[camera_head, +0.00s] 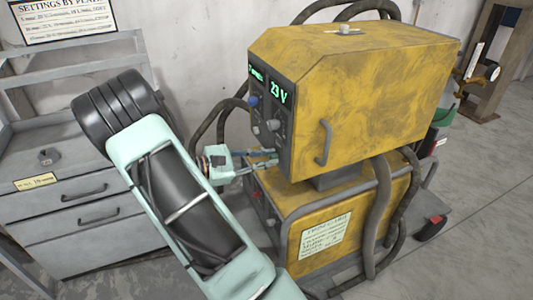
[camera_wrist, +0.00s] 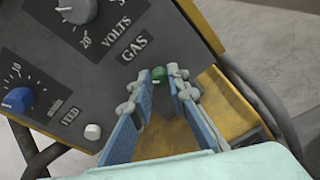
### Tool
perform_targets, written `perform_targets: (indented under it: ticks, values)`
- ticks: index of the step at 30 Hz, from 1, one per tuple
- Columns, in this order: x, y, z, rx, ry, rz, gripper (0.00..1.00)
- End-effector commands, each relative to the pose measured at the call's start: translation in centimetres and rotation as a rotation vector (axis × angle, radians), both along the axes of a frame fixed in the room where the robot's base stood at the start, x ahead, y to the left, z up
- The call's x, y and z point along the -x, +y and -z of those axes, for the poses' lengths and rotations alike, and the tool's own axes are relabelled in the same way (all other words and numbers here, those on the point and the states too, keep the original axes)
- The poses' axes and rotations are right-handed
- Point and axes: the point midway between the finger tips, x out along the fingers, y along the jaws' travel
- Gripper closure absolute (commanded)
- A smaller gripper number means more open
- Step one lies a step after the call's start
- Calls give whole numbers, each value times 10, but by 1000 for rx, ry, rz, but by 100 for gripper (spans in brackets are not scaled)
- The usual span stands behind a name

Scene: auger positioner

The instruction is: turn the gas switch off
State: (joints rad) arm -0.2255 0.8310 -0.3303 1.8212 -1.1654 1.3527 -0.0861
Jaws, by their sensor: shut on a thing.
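The yellow welding machine (camera_head: 345,90) has a dark front panel with a lit green "23 V" display. In the wrist view the GAS label (camera_wrist: 135,46) is on the dark panel, and a small green-tipped gas switch (camera_wrist: 180,71) sits just below and right of it. My gripper (camera_wrist: 169,74) has its two blue finger pads on either side of this switch and is shut on it. The fingers hide part of the switch, so I cannot tell its exact position. In the head view my gripper (camera_head: 276,157) reaches the lower part of the front panel; the switch itself does not show clearly there.
A grey volts knob (camera_wrist: 76,10), a blue knob (camera_wrist: 18,99) and a white feed button (camera_wrist: 93,131) are on the panel near my fingers. Thick hoses (camera_head: 376,215) hang beside the machine. A grey drawer cabinet (camera_head: 75,215) stands at the left.

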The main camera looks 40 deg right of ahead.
Motion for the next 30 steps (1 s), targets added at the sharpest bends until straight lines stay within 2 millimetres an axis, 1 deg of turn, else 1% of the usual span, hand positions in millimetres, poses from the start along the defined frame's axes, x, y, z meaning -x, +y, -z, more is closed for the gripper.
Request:
perform_targets:
  ticks: [16, 17, 21, 30]
  values:
    - [0, 1, 1, -8, 27, 0, 100]
    - [0, 1, 1, -8, 27, 0, 84]
    - [0, 0, 1, -7, 26, 0, 68]
    - [0, 1, 0, -7, 25, -1, 67]
